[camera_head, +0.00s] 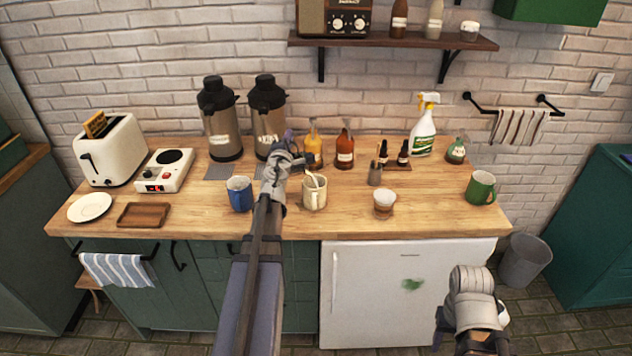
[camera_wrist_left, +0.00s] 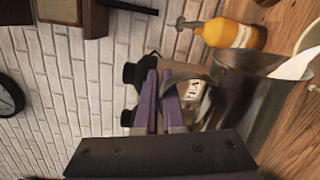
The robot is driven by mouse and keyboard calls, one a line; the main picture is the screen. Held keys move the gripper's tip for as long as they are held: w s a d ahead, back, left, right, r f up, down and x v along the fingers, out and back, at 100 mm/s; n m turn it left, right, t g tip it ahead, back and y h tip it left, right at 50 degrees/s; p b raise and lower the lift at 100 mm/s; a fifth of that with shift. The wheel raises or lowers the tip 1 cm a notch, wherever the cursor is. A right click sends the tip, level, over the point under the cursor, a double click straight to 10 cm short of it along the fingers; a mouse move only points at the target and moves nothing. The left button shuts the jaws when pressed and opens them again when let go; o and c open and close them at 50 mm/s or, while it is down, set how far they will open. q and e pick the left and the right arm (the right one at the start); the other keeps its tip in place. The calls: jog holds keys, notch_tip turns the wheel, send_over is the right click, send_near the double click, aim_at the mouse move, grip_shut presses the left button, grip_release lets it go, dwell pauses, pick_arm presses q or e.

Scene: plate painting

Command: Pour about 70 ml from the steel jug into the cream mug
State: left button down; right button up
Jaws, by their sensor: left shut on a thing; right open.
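My left gripper (camera_head: 284,163) is shut on the steel jug (camera_head: 297,161), above and left of the cream mug (camera_head: 315,195). In the left wrist view, the purple fingers (camera_wrist_left: 160,103) are at the handle of the jug (camera_wrist_left: 238,92). The jug is tilted toward the mug, and a white stream (camera_wrist_left: 296,66) runs from its lip toward the mug's rim (camera_wrist_left: 310,38). The mug stands upright on the counter. Its fill level cannot be made out. My right gripper (camera_head: 474,300) is open and empty, low in front of the white fridge.
A blue mug (camera_head: 240,194) stands left of my left arm. Bottles, including an amber one (camera_head: 345,150), and two flasks (camera_head: 222,125) stand behind. The counter front between glass and green mug is clear.

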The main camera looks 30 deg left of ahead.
pick_arm(q)
jog(key=shift+w+d+r+m, duration=0.15)
jog(key=shift+r+m, duration=0.1)
jog(key=shift+m, duration=0.35)
pick_arm(e)
jog(key=shift+w+d+r, duration=0.25)
jog(key=shift+d, duration=0.1)
